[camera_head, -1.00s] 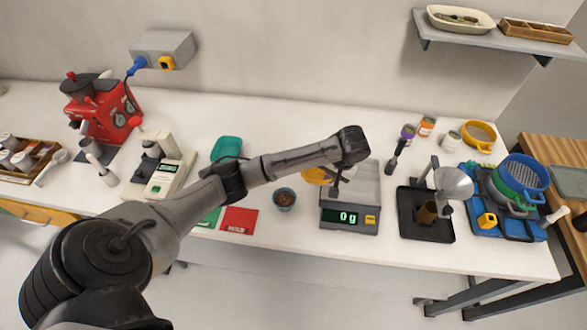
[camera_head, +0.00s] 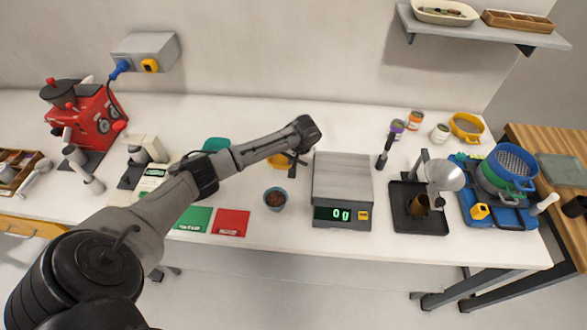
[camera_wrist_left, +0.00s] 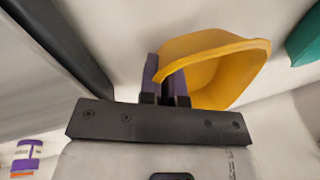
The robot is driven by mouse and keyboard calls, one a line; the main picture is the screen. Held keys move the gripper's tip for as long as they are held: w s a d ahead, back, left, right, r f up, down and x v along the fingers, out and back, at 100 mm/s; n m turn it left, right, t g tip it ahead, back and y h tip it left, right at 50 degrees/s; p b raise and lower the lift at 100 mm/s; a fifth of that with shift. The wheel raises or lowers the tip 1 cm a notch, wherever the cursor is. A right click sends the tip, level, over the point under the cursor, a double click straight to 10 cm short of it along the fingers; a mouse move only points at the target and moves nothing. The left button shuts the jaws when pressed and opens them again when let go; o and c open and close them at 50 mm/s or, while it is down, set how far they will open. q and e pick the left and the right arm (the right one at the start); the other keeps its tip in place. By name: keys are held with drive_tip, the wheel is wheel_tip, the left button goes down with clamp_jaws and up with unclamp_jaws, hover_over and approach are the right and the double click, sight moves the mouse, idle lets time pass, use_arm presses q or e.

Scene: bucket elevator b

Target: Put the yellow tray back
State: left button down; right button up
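The yellow tray (camera_head: 279,161) is a small scoop-like dish, partly hidden behind my left arm in the head view. In the left wrist view the yellow tray (camera_wrist_left: 225,75) has its rim at the purple fingers of my left gripper (camera_wrist_left: 165,85), which look closed on it. In the head view my left gripper (camera_head: 294,168) is between the teal tray and the scale, mostly covered by its own wrist. I cannot tell exactly how high the tray is above the table. My right gripper is in neither view.
A teal tray (camera_head: 216,144) lies left of the yellow one. A small bowl (camera_head: 275,199) with brown contents and green and red cards (camera_head: 231,222) are in front. The table behind the scale is clear.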

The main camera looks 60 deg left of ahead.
use_arm(q)
drive_tip(key=x, duration=0.3)
drive_tip(key=shift+w+d+f+b, duration=0.2)
drive_tip(key=shift+d+f+b, duration=0.15)
drive_tip(key=shift+f, duration=0.1)
drive_tip(key=shift+f, duration=0.2)
drive_tip(key=c, duration=1.3)
unclamp_jaws()
drive_tip(key=shift+p+v, duration=0.9)
drive_tip(key=shift+v, duration=5.3)
